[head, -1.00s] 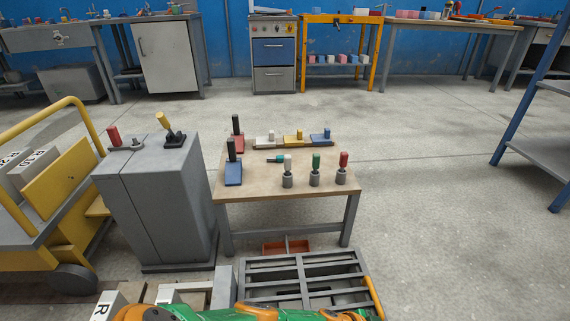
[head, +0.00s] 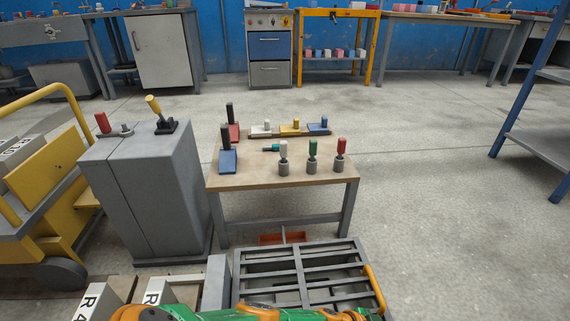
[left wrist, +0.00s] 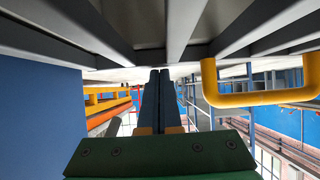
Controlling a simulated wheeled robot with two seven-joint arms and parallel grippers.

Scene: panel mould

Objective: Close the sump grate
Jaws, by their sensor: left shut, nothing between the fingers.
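The sump grate (head: 300,276) is a grey slatted frame at the bottom centre of the head view, in front of the small table. Its yellow handle (head: 375,288) is on the right side. In the left wrist view the grate's grey bars (left wrist: 176,30) pass overhead, and the yellow handle (left wrist: 258,97) hangs at the right. My left gripper (left wrist: 160,74) is shut and empty, below the bars and left of the handle, apart from it. The grate's near edge is hidden by my green and orange arm. My right gripper is out of view.
A small table (head: 285,180) with pegs and blocks stands behind the grate, with a red tray (head: 283,238) on the floor below. A grey cabinet (head: 150,200) and a yellow cart (head: 45,215) stand left. Floor to the right is clear up to a blue-legged shelf (head: 540,150).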

